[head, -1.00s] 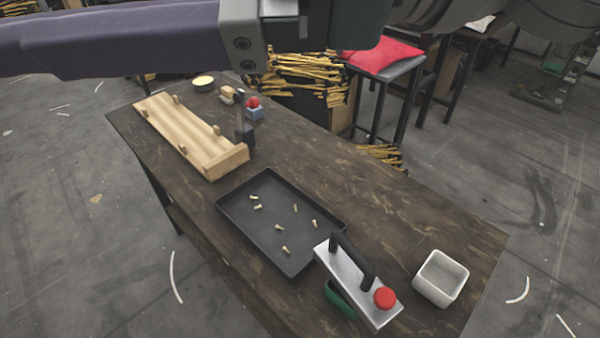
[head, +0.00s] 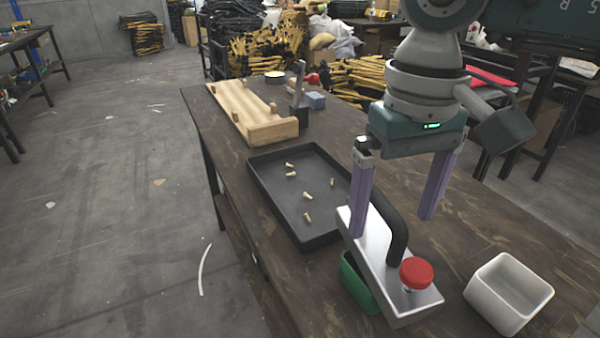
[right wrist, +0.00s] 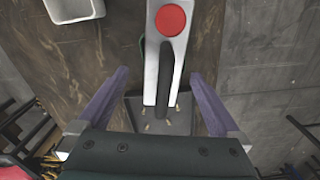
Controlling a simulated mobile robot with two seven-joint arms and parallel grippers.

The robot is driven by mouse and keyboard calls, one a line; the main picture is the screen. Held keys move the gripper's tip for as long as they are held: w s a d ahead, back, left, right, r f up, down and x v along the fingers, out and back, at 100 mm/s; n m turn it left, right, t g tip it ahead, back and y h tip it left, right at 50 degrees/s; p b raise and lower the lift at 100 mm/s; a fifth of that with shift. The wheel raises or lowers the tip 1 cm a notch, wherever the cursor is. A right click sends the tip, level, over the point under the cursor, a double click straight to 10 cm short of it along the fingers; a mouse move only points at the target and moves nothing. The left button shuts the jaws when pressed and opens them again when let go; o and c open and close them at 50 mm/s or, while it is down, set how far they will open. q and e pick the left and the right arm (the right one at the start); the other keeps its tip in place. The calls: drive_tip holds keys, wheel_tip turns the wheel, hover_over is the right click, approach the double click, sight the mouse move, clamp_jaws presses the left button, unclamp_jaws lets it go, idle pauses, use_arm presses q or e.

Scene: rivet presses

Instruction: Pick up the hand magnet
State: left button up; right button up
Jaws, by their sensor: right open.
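The hand magnet is a silver plate (head: 375,258) with a black arched handle (head: 398,232) and a red knob (head: 416,273), at the front of the bench in the head view. It lies over a green box (head: 356,285) that is mostly hidden beneath it. My right gripper (head: 393,226) is open and points down at the handle end of the magnet, its purple fingers spread to either side of the handle. In the right wrist view the magnet's silver body (right wrist: 179,60) lies between the open fingers, which appear not to touch it. My left gripper is not in view.
A black tray (head: 270,205) with several small brass rivets lies behind the magnet. A white square bin (head: 508,295) stands to its right. A wooden rack (head: 245,112) and a small press (head: 299,92) with a blue block are at the far end.

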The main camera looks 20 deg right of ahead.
sight(383, 246)
drive_tip(key=f, duration=0.4)
drive_tip(key=shift+s+a, duration=0.15)
drive_tip(key=shift+a, duration=0.2)
drive_tip(key=shift+f, duration=0.55)
clamp_jaws()
